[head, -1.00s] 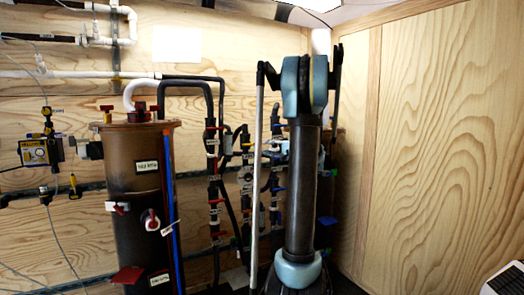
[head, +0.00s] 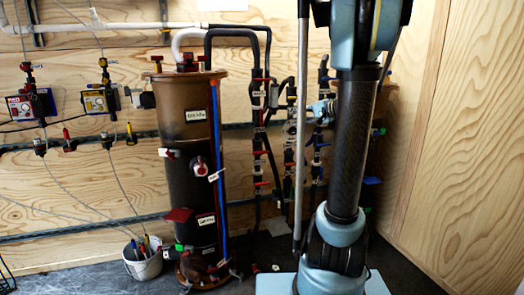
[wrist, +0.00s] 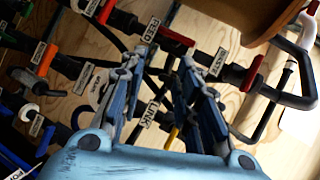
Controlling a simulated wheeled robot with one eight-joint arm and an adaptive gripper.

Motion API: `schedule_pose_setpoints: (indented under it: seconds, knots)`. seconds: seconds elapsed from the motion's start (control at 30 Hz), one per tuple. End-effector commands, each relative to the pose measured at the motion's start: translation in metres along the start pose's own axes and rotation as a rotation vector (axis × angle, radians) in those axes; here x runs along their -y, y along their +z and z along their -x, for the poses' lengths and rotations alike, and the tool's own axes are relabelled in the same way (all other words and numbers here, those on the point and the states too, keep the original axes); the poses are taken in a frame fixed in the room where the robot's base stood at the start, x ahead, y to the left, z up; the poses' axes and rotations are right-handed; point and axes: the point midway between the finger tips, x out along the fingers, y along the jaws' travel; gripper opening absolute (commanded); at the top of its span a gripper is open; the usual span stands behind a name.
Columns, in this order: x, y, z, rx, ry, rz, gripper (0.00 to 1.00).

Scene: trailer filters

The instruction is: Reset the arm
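My arm stands folded upright on the right side of the head view, with its dark column leaning slightly. My gripper (wrist: 163,68) shows in the wrist view with its two blue fingers apart. Pipes and a label show through the gap, and nothing is held between the fingers.
A brown filter tank (head: 190,140) stands left of my arm. Valve pipes (head: 262,150) run along the wooden wall behind. A white bucket (head: 142,262) with tools sits on the floor by the tank. Dosing pumps (head: 97,101) hang at left. A plywood wall (head: 455,150) closes the right side.

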Motion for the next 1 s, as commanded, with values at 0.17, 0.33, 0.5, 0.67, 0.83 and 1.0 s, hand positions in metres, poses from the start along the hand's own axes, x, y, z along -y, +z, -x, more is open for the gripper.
schedule_pose_setpoints:
  seconds: [0.17,0.33,0.5,0.67,0.83,1.0]
  knots:
    - [-0.026,0.07,0.004,0.07,0.154,0.082,0.3]
    - [-0.058,0.128,0.016,0.131,0.299,0.163,0.3]
    - [-0.095,0.178,0.035,0.187,0.442,0.247,0.3]
    - [-0.133,0.22,0.059,0.237,0.577,0.329,0.3]
    - [-0.175,0.256,0.088,0.281,0.719,0.42,0.3]
    - [-0.219,0.283,0.12,0.321,0.861,0.513,0.3]
